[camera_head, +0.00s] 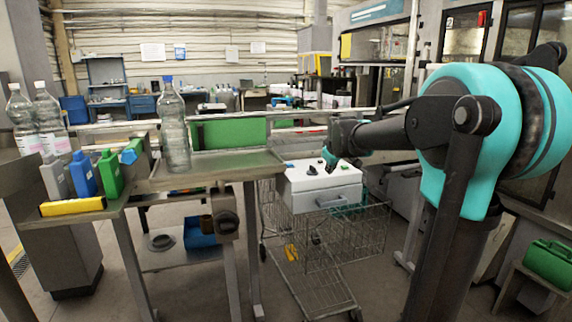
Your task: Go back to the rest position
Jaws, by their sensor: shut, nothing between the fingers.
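My arm comes in from the right and reaches toward the middle of the picture. My gripper (329,160) is at its end, small and dark, pointing down over the back of a white box-shaped machine (335,200). It appears shut and empty. The machine has a drawer-like front with a handle, and small dark parts and a blue piece on its top. Whether the fingertips touch the top cannot be told from this view.
To the left, a metal table (225,164) bears a clear bottle with a blue cap (174,130). Further left are grey, blue and green containers, a yellow block (73,206) and two more bottles. A green case (548,262) sits at lower right.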

